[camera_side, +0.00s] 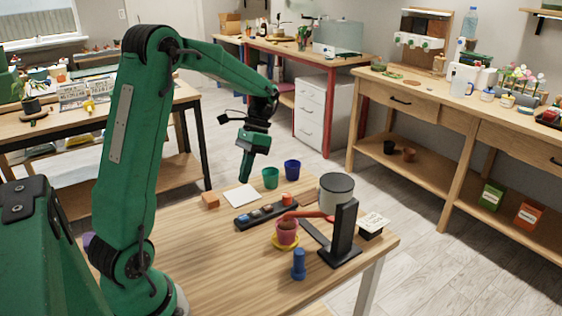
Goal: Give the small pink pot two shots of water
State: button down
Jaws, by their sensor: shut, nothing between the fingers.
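The small pink pot (287,234) stands upright near the front of the wooden table, on a yellow saucer (277,246). It appears to hold dark soil. A red bar-like part (308,214) reaches over its rim from the right, beside a black upright stand (345,229). A grey lidded cylinder (336,194) stands behind. A dark strip (265,216) with several coloured knobs or buttons lies behind and left of the pot. My gripper (245,178) is shut and empty, pointing down above the table's back part, well apart from the pot.
A green cup (271,178) and a blue cup (292,170) stand at the back edge. A white card (241,197) and a terracotta block (210,201) lie left. A blue bottle-like object (298,265) stands in front. A white-topped dark box (373,226) is right. The front left tabletop is clear.

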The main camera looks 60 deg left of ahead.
aim_at(245, 215)
jog(key=shift+g+h, duration=0.6)
jog(key=shift+a+f, duration=1.4)
jog(key=shift+f, duration=0.05)
jog(key=shift+f, duration=0.1)
jog(key=shift+f, duration=4.3)
jog(key=shift+w+d+f, duration=0.1)
jog(key=shift+d+f, duration=0.05)
jog(key=shift+f, duration=0.8)
jog(key=shift+r, duration=0.95)
jog(key=shift+r, duration=2.55)
